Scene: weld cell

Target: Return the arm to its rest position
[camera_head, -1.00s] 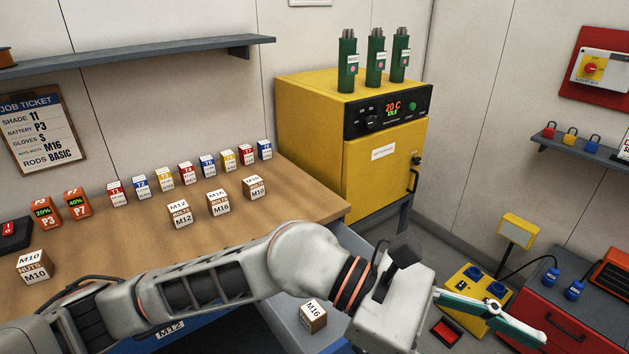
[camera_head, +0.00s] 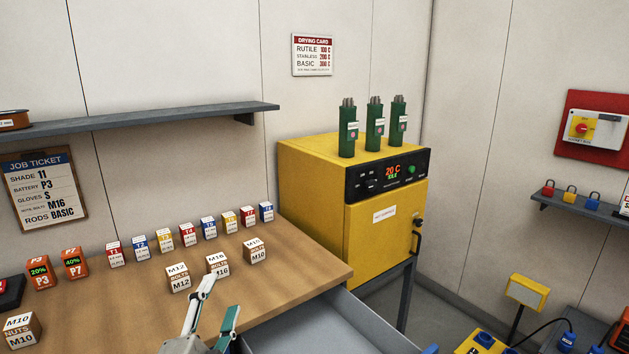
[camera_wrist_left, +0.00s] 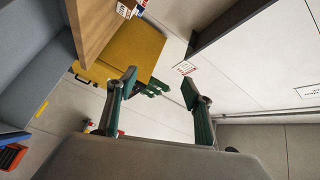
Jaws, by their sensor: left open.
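My left gripper (camera_head: 220,298) rises from the bottom edge of the head view, in front of the bolt boxes on the workbench (camera_head: 110,310). Its two fingers are apart with nothing between them. One fingertip overlaps the M16 bolts box (camera_head: 217,265) in the picture; I cannot tell how far apart they are in depth. In the left wrist view the open fingers (camera_wrist_left: 160,84) are also empty, with the yellow oven (camera_wrist_left: 135,50) beyond them. The rest of my left arm is out of the head view. My right gripper is not in view.
An open grey drawer (camera_head: 335,325) sticks out at the bench's front right. The yellow rod oven (camera_head: 385,245) with green rod canisters on top stands behind it. Bolt boxes, numbered cartons and batteries (camera_head: 74,264) line the bench. A shelf (camera_head: 150,118) hangs above.

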